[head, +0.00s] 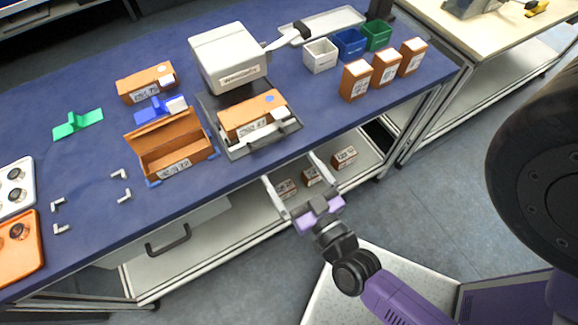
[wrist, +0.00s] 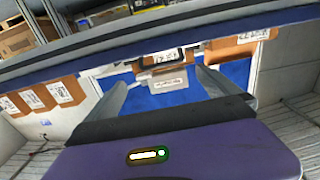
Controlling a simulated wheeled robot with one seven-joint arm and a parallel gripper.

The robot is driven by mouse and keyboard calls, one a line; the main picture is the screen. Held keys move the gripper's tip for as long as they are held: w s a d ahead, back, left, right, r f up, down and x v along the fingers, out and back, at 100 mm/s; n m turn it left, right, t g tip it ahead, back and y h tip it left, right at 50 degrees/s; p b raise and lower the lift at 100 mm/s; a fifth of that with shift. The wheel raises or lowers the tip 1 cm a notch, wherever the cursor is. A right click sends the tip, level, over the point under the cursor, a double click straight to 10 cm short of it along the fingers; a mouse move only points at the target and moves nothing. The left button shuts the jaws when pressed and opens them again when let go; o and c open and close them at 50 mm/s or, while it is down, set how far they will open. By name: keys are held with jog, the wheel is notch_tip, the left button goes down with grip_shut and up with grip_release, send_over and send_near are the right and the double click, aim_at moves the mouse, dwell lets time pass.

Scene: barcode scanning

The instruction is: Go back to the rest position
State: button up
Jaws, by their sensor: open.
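My gripper (head: 292,198) is open and empty in the head view. It is in front of the table's front edge, over the lower shelf side, with its two pale fingers spread apart. In the wrist view the fingers (wrist: 167,95) also show apart with nothing held between them. My purple arm reaches up to it from the lower right. The wrist view looks toward the table edge, with orange boxes and a white label showing beyond the fingers.
The blue table (head: 85,205) holds a white machine (head: 226,55), an orange box (head: 254,114) on a grey tray, an open orange box (head: 170,145), small bins and several more boxes. Several boxes sit on the lower shelf (head: 215,240). Floor (head: 430,205) is clear at right.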

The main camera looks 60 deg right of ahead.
dwell(0.6)
jog(key=s+a+r+n+y, duration=0.6)
jog(key=s+a+r+y, duration=0.3)
jog(key=a+y, duration=0.1)
jog(key=shift+s+a+r+n, duration=0.15)
jog(key=shift+s+r+n, duration=0.1)
jog(key=shift+n, duration=0.15)
